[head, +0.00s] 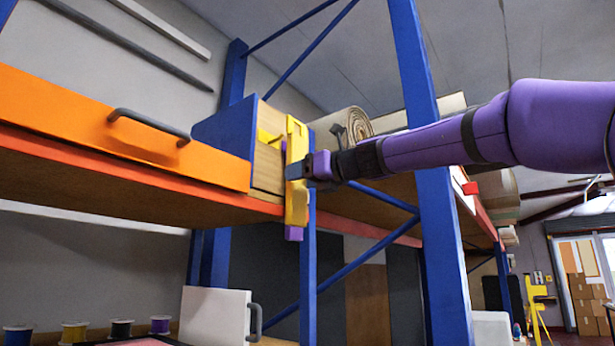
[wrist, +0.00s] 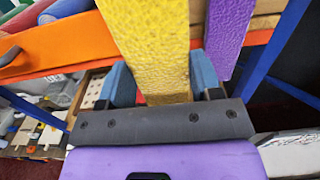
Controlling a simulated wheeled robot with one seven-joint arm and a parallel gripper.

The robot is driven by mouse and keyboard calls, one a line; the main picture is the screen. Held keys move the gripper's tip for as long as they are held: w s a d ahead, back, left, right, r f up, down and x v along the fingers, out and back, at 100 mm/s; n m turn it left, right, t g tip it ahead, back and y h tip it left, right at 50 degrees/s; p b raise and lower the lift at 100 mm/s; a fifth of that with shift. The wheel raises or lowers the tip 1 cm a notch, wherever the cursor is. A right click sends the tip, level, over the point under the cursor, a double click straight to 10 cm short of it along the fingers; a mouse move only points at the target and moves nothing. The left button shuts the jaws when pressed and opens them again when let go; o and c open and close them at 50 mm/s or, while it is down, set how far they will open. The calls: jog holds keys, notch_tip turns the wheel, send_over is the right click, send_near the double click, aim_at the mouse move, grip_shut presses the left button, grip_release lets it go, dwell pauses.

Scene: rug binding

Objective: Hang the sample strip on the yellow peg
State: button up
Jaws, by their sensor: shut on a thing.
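The sample strip (head: 297,208) is a long yellow piece hanging upright, with a purple part at its lower end. In the wrist view the yellow strip (wrist: 150,40) runs between the blue fingers, with a purple length beside it on the right. My gripper (head: 298,170) is shut on the strip around its middle; it also shows in the wrist view (wrist: 161,80). The yellow peg (head: 266,137) sticks out from a wooden panel just left of the strip's top. The strip's top hides part of that area, so I cannot tell whether they touch.
A blue-sided wooden box (head: 228,135) stands on the orange-edged shelf beside an orange drawer front (head: 90,115) with a grey handle. A rolled rug (head: 350,124) lies behind my gripper. A blue rack post (head: 428,170) stands close behind my arm.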

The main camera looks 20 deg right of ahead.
aim_at(266, 191)
jog(key=shift+f+x, duration=0.15)
jog(key=shift+x, duration=1.6)
jog(key=shift+f+x, duration=0.15)
jog(key=shift+x, duration=1.55)
jog(key=shift+w+a+f, duration=0.35)
jog(key=shift+w+f, duration=0.05)
jog(key=shift+w, duration=0.05)
jog(key=o, duration=1)
jog(key=v, duration=1.1)
